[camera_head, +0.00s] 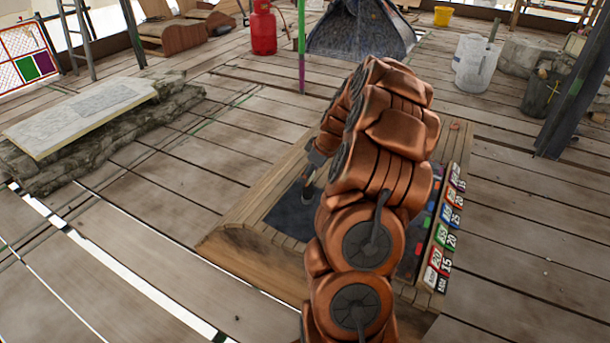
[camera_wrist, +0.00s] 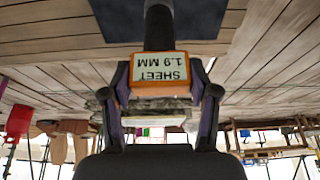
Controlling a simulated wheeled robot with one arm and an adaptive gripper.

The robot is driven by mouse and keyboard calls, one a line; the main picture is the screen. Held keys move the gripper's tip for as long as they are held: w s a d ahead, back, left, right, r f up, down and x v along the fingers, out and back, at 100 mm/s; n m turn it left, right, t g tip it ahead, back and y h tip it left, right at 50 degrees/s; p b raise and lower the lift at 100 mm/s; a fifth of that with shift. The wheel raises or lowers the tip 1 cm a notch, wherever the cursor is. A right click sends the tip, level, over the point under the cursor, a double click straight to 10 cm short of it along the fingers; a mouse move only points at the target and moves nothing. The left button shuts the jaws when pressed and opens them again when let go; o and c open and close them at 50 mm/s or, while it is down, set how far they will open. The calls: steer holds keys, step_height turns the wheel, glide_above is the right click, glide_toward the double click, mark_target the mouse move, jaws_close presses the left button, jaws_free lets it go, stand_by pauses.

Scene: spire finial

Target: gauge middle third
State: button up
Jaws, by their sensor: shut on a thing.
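My gripper (camera_wrist: 160,98) is shut on an orange gauge (camera_wrist: 160,88). The gauge's white label shows upside down in the wrist view and reads "SHEET 1.9 MM". A dark cylinder, seemingly its probe (camera_wrist: 158,25), runs from the gauge toward a dark sheet (camera_wrist: 205,18). In the head view the dark sheet (camera_head: 283,216) lies in a wooden board, and a dark probe with a pale tip (camera_head: 307,195) stands over it or on it; I cannot tell whether it touches. My copper-coloured arm hides much of the sheet and most of the gripper there.
The wooden board (camera_head: 250,205) has a strip of numbered coloured tags (camera_head: 443,240) along its right side. A stone slab (camera_head: 85,110) lies at left. A red gas cylinder (camera_head: 264,28), white bucket (camera_head: 475,65) and dark post (camera_head: 575,90) stand behind. Plank floor is clear at front left.

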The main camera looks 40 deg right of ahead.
mark_target(311, 180)
steer(key=shift+f, duration=0.15)
steer(key=shift+f+b, duration=1.05)
steer(key=shift+f, duration=1.15)
steer(key=o, duration=1.5)
steer(key=shift+c, duration=0.2)
steer(key=v, duration=1.2)
steer(key=shift+a+r, duration=0.1)
steer(key=shift+r, duration=0.05)
